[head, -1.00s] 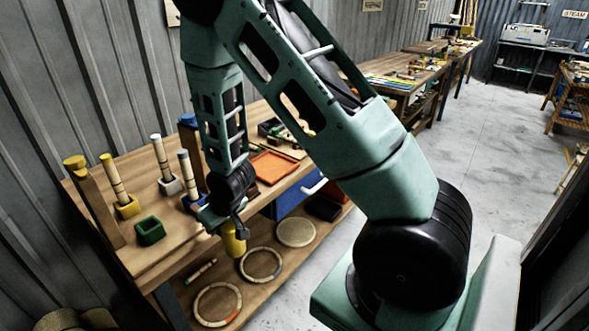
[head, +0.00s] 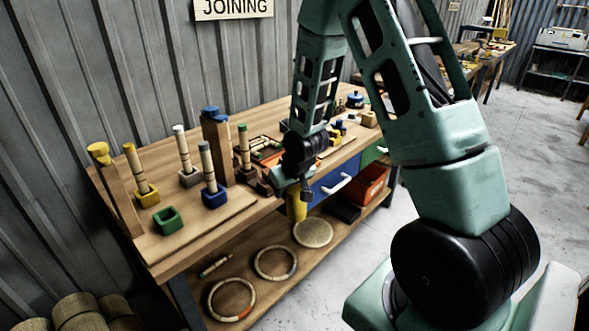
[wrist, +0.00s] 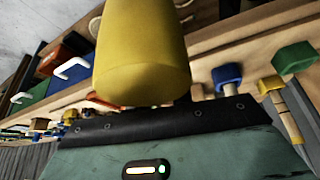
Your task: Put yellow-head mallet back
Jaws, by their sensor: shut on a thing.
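My gripper (head: 297,186) is at the front edge of the workbench, and its fingers are mostly hidden by my wrist. It is shut on the yellow-head mallet, whose yellow head (head: 297,207) hangs just below the gripper, in front of the bench edge. In the wrist view the yellow head (wrist: 143,55) is a large cylinder close to the camera; its handle is hidden.
Rattan rings (head: 232,299) lie on the lower shelf. A blue drawer (head: 330,188) is right of my gripper.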

